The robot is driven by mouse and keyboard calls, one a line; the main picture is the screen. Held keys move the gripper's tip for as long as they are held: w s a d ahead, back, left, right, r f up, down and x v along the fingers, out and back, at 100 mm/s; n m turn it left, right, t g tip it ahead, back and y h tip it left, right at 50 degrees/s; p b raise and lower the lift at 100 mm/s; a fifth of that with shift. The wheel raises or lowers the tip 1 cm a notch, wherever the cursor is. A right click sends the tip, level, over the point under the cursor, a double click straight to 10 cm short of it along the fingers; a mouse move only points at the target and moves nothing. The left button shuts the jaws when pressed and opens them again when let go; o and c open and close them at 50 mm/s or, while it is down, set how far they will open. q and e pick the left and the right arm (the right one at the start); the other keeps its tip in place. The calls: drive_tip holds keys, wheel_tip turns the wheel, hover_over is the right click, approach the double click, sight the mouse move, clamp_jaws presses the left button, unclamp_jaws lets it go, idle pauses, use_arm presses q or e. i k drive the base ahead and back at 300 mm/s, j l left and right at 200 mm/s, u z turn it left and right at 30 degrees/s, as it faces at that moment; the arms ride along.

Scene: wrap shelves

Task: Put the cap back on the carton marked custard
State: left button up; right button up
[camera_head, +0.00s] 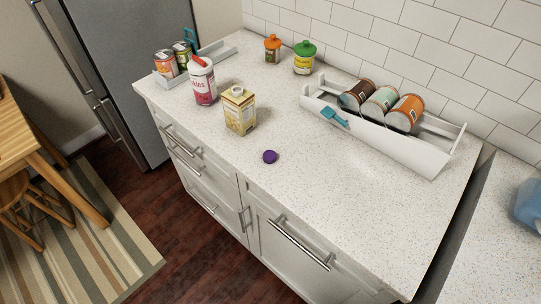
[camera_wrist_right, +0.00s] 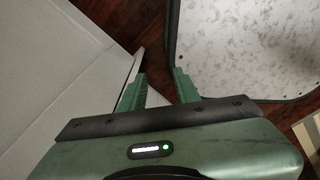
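A yellow and cream carton (camera_head: 239,112) stands upright on the speckled counter, left of centre in the head view. Its printed name is too small to read; a pale round spout shows on its top with no cap on it. A purple cap (camera_head: 270,157) lies on the counter in front of the carton and to its right, apart from it. My right gripper (camera_wrist_right: 159,88) shows in the right wrist view with its two green fingers apart and nothing between them. It is away from the carton and cap. My left gripper is in neither view.
A white and pink canister (camera_head: 203,84) stands left of the carton. Cans in a grey tray (camera_head: 160,79) are behind it. Two lidded jars (camera_head: 304,61) stand near the wall. A white rack (camera_head: 400,142) holds cans at the right. The counter's front middle (camera_head: 330,205) is clear.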

sight(238, 103)
drive_tip(key=z, duration=0.75)
drive_tip(key=j+z, duration=0.3)
drive_tip(key=z, duration=0.15)
drive_tip(key=j+z, duration=0.25)
drive_tip(key=z, duration=0.25)
drive_tip(key=k+j+z, duration=0.1)
drive_tip(key=j+z, duration=0.15)
drive_tip(key=z, duration=0.2)
drive_tip(key=k+j+z, duration=0.15)
drive_tip(key=z, duration=0.3)
drive_tip(key=k+j+z, duration=0.15)
drive_tip(key=z, duration=0.35)
drive_tip(key=k+j+z, duration=0.15)
drive_tip(key=k+j, duration=0.15)
drive_tip(key=k, duration=0.15)
drive_tip(key=k+j+z, duration=0.15)
drive_tip(key=k, duration=0.3)
drive_tip(key=k+j+z, duration=0.1)
drive_tip(key=k+j, duration=0.15)
drive_tip(key=k, duration=0.2)
drive_tip(key=k+j+z, duration=0.15)
drive_tip(key=k, duration=0.35)
drive_tip(key=i+j, duration=0.4)
